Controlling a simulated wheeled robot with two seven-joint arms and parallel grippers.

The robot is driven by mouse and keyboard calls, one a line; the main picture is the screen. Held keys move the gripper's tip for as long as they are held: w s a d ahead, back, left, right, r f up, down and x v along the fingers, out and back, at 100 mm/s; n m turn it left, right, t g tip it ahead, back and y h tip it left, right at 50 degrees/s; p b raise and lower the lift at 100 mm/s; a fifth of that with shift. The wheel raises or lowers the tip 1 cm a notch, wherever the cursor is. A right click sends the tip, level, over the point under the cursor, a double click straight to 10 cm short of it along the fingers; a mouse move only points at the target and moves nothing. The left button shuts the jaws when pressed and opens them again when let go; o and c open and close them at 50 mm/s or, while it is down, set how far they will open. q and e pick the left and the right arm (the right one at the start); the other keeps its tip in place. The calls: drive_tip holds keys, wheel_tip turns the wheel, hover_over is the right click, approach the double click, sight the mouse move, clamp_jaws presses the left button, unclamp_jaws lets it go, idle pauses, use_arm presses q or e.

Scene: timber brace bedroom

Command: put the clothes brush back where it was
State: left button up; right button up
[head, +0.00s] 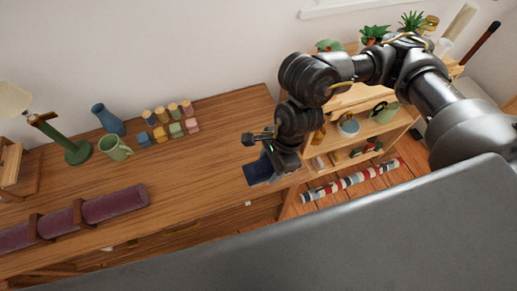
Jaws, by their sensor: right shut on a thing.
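My right gripper (268,147) is above the right end of the wooden table top. It is shut on a dark blue, block-shaped thing (258,171), which looks like the clothes brush. The fingers and wrist hide part of it. The brush hangs below the gripper near the table's front right corner; whether it touches the wood I cannot tell. My left gripper is not in view.
On the table (215,150) stand a green lamp (75,150), a blue vase (107,119), a green mug (115,148), several small coloured blocks (175,130) and a purple roll (115,204). A wooden shelf (400,118) with pots stands right. The table's middle is clear.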

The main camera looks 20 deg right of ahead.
drive_tip(key=shift+s+a, duration=0.15)
drive_tip(key=shift+a, duration=0.1)
drive_tip(key=w+f, duration=0.3)
drive_tip(key=w, duration=0.1)
drive_tip(key=w+f, duration=0.3)
drive_tip(key=w, duration=0.2)
drive_tip(key=w+d+f+p, duration=0.1)
drive_tip(key=w+f, duration=0.2)
drive_tip(key=w, duration=0.1)
drive_tip(key=shift+w, duration=0.15)
drive_tip(key=shift+w+f, duration=0.25)
drive_tip(key=shift+f, duration=0.1)
drive_tip(key=shift+f+p, duration=0.35)
drive_tip(key=shift+p, duration=0.1)
wheel_tip(320, 180, down, 2)
drive_tip(key=shift+f+p, duration=0.1)
drive_tip(key=shift+p, duration=0.4)
drive_tip(key=shift+w+f, duration=0.1)
drive_tip(key=shift+f, duration=0.1)
